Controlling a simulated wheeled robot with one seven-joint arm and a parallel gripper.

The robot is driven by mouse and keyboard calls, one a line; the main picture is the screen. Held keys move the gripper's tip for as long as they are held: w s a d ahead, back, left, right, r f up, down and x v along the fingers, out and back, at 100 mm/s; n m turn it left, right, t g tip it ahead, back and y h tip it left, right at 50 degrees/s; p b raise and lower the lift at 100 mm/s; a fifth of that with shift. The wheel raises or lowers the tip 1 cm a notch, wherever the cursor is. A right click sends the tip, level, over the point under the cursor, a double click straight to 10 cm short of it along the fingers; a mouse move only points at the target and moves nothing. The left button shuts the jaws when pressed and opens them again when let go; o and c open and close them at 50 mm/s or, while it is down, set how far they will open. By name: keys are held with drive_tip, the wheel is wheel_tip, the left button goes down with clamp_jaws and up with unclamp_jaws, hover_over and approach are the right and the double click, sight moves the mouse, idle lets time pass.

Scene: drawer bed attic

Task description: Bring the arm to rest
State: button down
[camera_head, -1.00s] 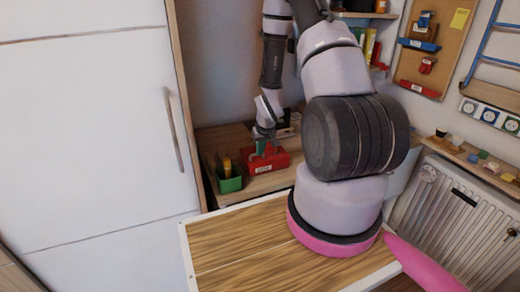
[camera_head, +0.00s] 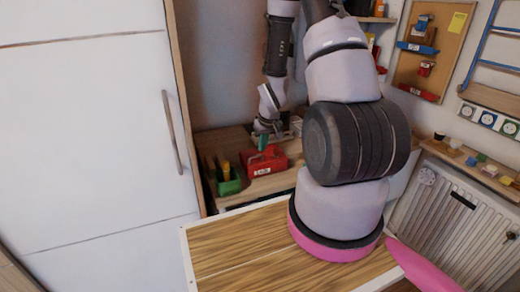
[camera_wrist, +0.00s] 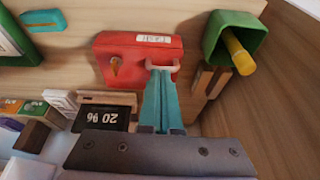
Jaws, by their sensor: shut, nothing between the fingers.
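My gripper (camera_head: 263,143) is at the end of my arm, above the back surface. Its teal fingers (camera_wrist: 161,88) are shut together with nothing between them. In the head view they overlap the top of a red box (camera_head: 266,164) with a white label. In the wrist view the red box (camera_wrist: 128,70) lies just beyond the fingertips. I cannot tell whether the tips touch it. A green container (camera_head: 228,180) stands left of the red box in the head view. It holds a yellow item, also seen in the wrist view (camera_wrist: 238,55).
A wood-grained board (camera_head: 240,245) lies in front. A white cabinet door (camera_head: 90,130) with a long handle is at left. A radiator (camera_head: 450,215) and a shelf of small items are at right. A dark display (camera_wrist: 103,117) and small boxes lie beside the fingers.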

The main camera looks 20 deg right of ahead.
drive_tip(key=s+a+r+m+t, duration=0.1)
drive_tip(key=s+r, duration=0.2)
drive_tip(key=r, duration=1)
drive_tip(key=s+a+r+m+t, duration=0.1)
drive_tip(key=s+a+r, duration=0.15)
drive_tip(key=r, duration=0.95)
drive_tip(key=s+a+r+m+t+y, duration=0.1)
drive_tip(key=s+a+r, duration=0.3)
drive_tip(key=s+r, duration=1)
drive_tip(key=shift+s+a+r+m+y, duration=0.25)
drive_tip(key=shift+r+m+y, duration=0.2)
drive_tip(key=shift+r, duration=0.35)
